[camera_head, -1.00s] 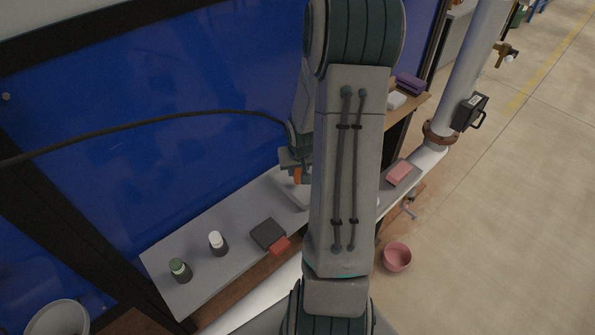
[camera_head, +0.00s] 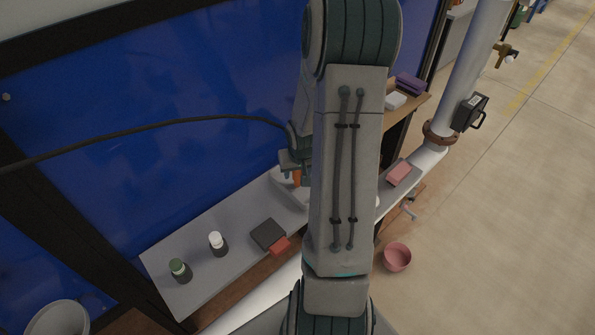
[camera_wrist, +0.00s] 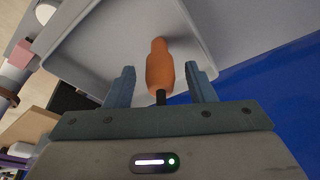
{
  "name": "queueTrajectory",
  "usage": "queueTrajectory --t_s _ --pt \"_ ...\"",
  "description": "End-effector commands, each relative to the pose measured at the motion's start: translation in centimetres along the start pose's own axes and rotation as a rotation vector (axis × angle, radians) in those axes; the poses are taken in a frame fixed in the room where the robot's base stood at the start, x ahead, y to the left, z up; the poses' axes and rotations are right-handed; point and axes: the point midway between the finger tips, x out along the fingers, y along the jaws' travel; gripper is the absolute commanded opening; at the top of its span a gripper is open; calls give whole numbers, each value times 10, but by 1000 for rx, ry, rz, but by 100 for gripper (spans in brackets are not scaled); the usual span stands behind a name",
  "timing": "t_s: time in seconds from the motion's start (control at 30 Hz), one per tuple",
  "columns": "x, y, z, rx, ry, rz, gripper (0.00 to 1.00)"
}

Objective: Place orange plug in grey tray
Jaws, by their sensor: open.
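The orange plug (camera_wrist: 160,72) stands out between the two fingers of my gripper (camera_wrist: 159,68) in the wrist view, its dark end toward the palm. The fingers are open, with a visible gap on each side of the plug. Behind the plug is the grey tray (camera_wrist: 95,38), with its raised rim. Whether the plug touches the tray floor I cannot tell. In the head view the plug (camera_head: 296,177) is a small orange patch below my gripper (camera_head: 289,170), over the grey tray (camera_head: 289,193), which my arm partly hides.
A white-capped bottle (camera_head: 217,243), a green-capped bottle (camera_head: 180,270), a dark box (camera_head: 268,235) and a red block (camera_head: 281,246) stand on the grey shelf (camera_head: 195,287). A blue panel (camera_head: 150,140) rises behind. A pink bowl (camera_head: 397,257) is at right.

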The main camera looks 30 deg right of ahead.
Motion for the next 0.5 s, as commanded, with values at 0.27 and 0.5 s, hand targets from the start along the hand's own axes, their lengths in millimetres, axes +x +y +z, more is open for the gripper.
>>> queueTrajectory --t_s 0.27,0.5 --pt "-47 1 -1 2 5 2 50" --pt "-90 1 -1 2 4 3 50"
